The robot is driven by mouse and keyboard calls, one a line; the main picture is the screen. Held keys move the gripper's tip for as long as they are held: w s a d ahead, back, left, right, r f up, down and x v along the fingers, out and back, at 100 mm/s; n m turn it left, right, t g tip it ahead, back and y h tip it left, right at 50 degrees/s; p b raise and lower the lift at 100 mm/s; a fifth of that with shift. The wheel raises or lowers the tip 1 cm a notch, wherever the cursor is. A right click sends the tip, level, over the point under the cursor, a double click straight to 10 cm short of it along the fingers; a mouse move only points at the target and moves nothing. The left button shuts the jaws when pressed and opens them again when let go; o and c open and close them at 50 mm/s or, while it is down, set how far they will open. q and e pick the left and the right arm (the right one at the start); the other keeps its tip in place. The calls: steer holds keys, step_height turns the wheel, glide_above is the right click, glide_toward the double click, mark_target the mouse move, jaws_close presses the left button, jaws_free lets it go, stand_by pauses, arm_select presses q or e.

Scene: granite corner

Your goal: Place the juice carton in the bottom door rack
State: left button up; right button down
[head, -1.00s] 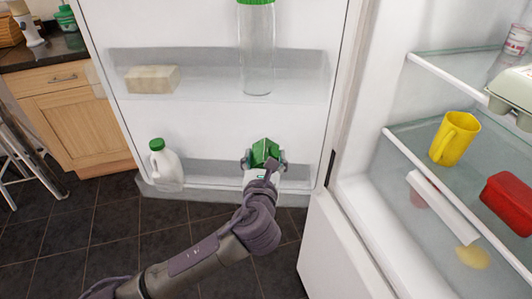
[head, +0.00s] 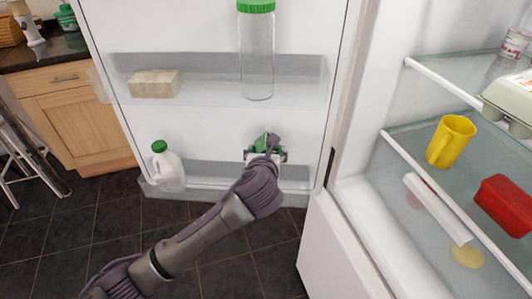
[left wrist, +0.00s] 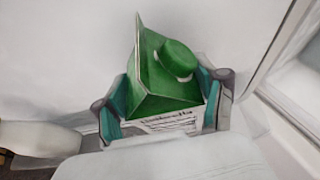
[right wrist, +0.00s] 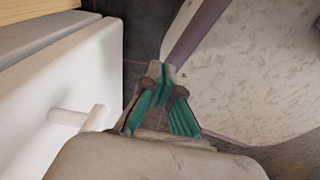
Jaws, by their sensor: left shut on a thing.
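The juice carton (left wrist: 165,75) has a green gabled top with a green cap. My left gripper (left wrist: 165,110) is shut on it, a finger on each side. In the head view the carton (head: 264,143) shows just above the gripper (head: 265,156), at the right part of the bottom door rack (head: 215,170). My arm hides its lower part, so I cannot tell whether its base touches the rack floor. My right gripper (right wrist: 162,85) shows only in the right wrist view, its fingertips together with nothing seen between them.
A milk jug (head: 168,165) stands at the left end of the bottom rack. The rack above holds a pale block (head: 154,84) and a green-lidded jar (head: 257,55). A yellow mug (head: 450,142) and red container (head: 505,203) are inside the fridge at right.

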arm_select(q)
steer(key=o, duration=1.8)
steer(key=shift+s, duration=0.1)
steer(key=v, duration=1.2)
steer(key=shift+p, duration=0.35)
steer(key=shift+f, duration=0.1)
